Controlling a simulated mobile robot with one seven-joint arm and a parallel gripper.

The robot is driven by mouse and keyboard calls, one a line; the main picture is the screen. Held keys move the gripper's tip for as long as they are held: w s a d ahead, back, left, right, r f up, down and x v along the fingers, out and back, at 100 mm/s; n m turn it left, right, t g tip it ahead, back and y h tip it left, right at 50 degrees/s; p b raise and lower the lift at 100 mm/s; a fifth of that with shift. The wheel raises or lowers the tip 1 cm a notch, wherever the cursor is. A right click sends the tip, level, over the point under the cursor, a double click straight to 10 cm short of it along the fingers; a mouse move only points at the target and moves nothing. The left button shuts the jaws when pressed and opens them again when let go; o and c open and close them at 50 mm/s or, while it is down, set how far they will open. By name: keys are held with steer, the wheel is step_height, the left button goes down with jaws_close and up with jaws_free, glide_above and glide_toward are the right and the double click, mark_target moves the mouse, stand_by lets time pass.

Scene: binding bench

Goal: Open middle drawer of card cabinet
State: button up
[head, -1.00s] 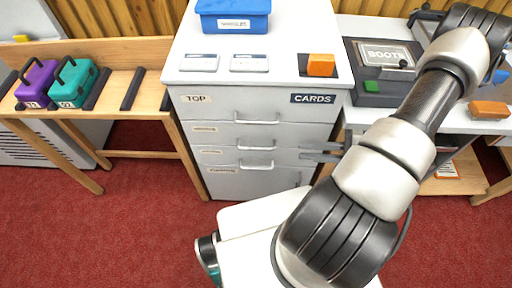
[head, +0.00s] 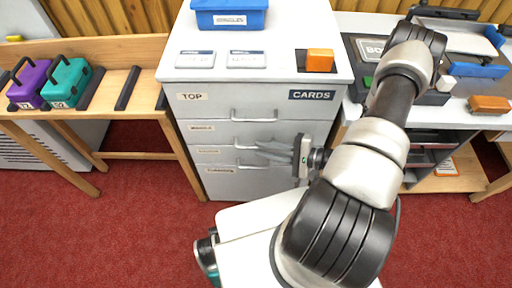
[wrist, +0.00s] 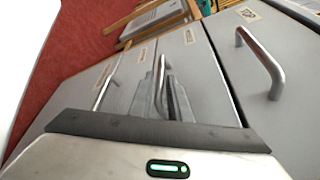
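The card cabinet (head: 270,184) is a pale grey block of stacked drawers with bar handles, all looking shut. The top drawer has a "TOP" label (head: 191,97) and a handle (head: 253,117); that handle also shows in the wrist view (wrist: 262,62). The middle drawer is just below, with a small label (head: 201,127). Its handle (wrist: 161,76) is in the wrist view, right at my fingertips. My gripper (head: 262,152) is in front of the drawers, fingers pointing left and apart by a narrow gap (wrist: 167,92).
A blue bin (head: 231,18), two cards and an orange block (head: 319,60) are on the cabinet top. A wooden bench (head: 140,52) with purple and teal cases stands left. A grey-white desk (head: 462,108) stands right. Red carpet is clear in front.

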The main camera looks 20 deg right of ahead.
mark_target(256, 148)
steer(key=shift+x, duration=1.65)
jaws_close()
steer(key=shift+s, duration=0.1)
